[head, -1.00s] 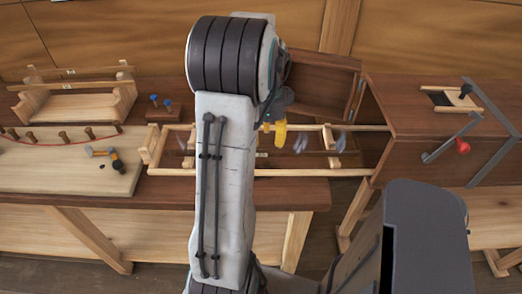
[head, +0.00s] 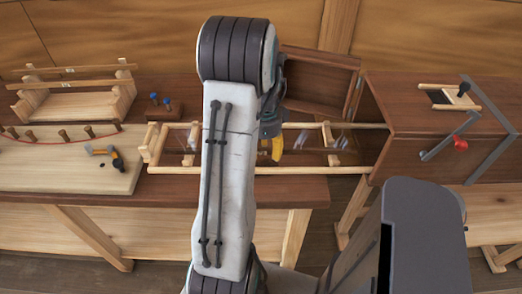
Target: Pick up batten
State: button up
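Two thin pale wooden strips that look like battens lie across a wooden rack at the far left of the head view: a rear one (head: 80,68) and a front one (head: 70,83). I cannot tell which strip is the task's batten. My gripper (head: 270,152), with yellow fingertips, points down over the long pale wooden frame in the middle, far to the right of the rack. My arm hides part of the gripper and of the frame. I cannot see whether the fingers are apart or closed, and no strip shows in them.
The long frame (head: 310,170) spans from the bench (head: 290,190) to a brown cabinet (head: 420,150). An open box (head: 315,85) stands behind. A board (head: 60,175) with pegs, a red curved line and a small hammer-like tool (head: 105,152) lies left. Blue-topped pegs (head: 160,99) stand near the rack.

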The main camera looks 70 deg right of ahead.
grip_shut()
jog(key=shift+r, duration=0.1)
dwell(0.5)
